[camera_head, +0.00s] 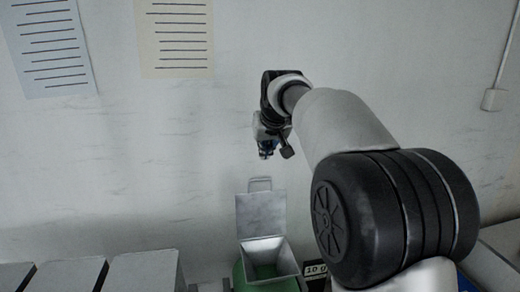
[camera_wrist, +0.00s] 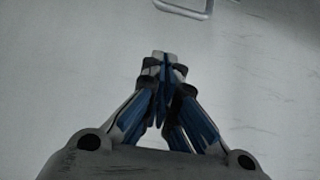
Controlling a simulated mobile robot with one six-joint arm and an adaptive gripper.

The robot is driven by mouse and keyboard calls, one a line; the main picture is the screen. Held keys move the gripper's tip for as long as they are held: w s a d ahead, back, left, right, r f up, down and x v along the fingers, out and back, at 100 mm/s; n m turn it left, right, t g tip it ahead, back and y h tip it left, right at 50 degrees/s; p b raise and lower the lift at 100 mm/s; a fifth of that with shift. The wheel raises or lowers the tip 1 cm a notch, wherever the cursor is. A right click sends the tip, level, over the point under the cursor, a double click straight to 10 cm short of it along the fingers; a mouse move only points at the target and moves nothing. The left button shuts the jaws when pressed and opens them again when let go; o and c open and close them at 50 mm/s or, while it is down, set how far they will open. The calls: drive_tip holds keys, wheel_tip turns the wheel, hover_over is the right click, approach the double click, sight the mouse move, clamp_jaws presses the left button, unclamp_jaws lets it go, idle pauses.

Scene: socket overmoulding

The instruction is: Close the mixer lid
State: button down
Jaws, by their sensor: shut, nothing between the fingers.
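The mixer lid (camera_head: 261,214) is a grey metal plate with a wire handle (camera_head: 260,184) on its top edge. It stands upright, open, at the back of the mixer's square hopper (camera_head: 266,248). The hopper is grey on a green body (camera_head: 240,278) and its opening shows. My gripper (camera_head: 266,153) is above the lid, apart from it, and points down. In the wrist view the fingers (camera_wrist: 163,62) meet at their tips and hold nothing. Part of the lid's wire handle also shows at the top of the wrist view (camera_wrist: 185,10).
A pale wall (camera_head: 150,160) with two paper sheets (camera_head: 48,45) (camera_head: 175,38) stands behind. Grey boxes (camera_head: 142,272) line the lower left. A dark block with white markings (camera_head: 316,270) sits right of the hopper. The space left of my gripper is clear.

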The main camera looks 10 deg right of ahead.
wheel_tip(320, 180, down, 7)
drive_tip(key=w+p, duration=0.1)
drive_tip(key=shift+w, duration=0.25)
idle(0.3)
drive_tip(key=shift+f, duration=0.15)
idle(0.4)
